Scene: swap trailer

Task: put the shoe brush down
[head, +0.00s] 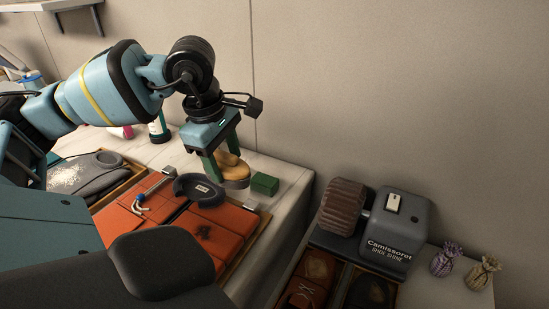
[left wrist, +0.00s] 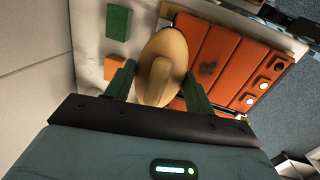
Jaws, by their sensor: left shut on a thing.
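The shoe brush (head: 232,165) has a tan, rounded wooden body with a darker underside. My left gripper (head: 224,163) is shut on it, with green fingers on either side, and holds it over the back right part of the counter (head: 290,186). In the left wrist view the brush (left wrist: 163,66) sits between the two fingers (left wrist: 158,85) of the left gripper. The head view does not clearly show whether the brush touches the surface below. My right gripper is not in view.
A green block (head: 265,184) lies right of the brush. A round dark dish (head: 199,188) and orange padded panels (head: 203,236) lie in front. A shoe shine machine (head: 396,228) with a brown roller stands lower right, beside two small pouches (head: 447,260). A wall rises behind.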

